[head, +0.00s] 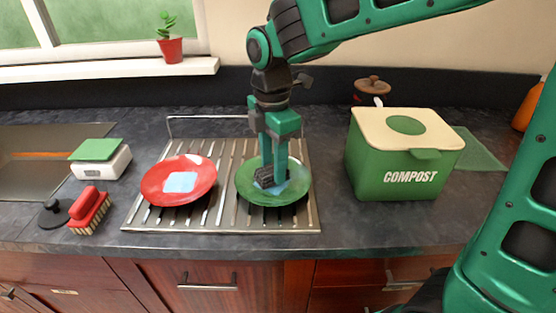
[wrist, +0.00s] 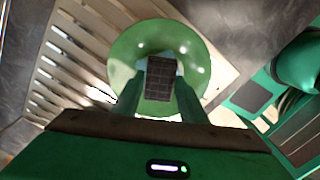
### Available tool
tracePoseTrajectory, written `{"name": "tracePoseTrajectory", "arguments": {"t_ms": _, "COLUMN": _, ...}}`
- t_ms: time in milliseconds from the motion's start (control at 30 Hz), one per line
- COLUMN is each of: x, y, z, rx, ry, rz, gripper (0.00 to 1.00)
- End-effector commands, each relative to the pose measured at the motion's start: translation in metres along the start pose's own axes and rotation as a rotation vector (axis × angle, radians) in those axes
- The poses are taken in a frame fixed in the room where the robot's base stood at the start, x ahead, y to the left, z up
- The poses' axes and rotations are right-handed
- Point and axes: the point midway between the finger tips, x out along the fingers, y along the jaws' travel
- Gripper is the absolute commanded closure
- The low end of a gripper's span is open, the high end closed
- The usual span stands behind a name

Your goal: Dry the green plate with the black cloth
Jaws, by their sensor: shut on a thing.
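The green plate (head: 300,191) lies on the right part of the metal drying rack, and it fills the middle of the wrist view (wrist: 128,52). My gripper (head: 273,174) points straight down over this plate, its fingertips close to the plate's middle. It is shut on the black cloth (head: 263,176), a small dark checked piece that shows between the fingers in the wrist view (wrist: 160,76). A pale blue patch (head: 280,188) shows on the plate beside the cloth, partly hidden by the fingers. I cannot tell whether the cloth touches the plate.
A red plate (head: 151,186) with a pale blue patch lies on the rack (head: 228,208) to the left. A green compost bin (head: 365,165) stands close on the right. A red brush (head: 88,205) and a scale (head: 108,165) are at the left. The counter's front strip is clear.

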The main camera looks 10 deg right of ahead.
Motion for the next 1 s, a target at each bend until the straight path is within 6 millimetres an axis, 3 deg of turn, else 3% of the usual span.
{"name": "tracePoseTrajectory", "arguments": {"t_ms": 1000, "x": 0.0063, "y": -0.0002, "z": 0.0014, "rx": 0.002, "ry": 0.0, "rz": -0.001, "gripper": 0.8}}
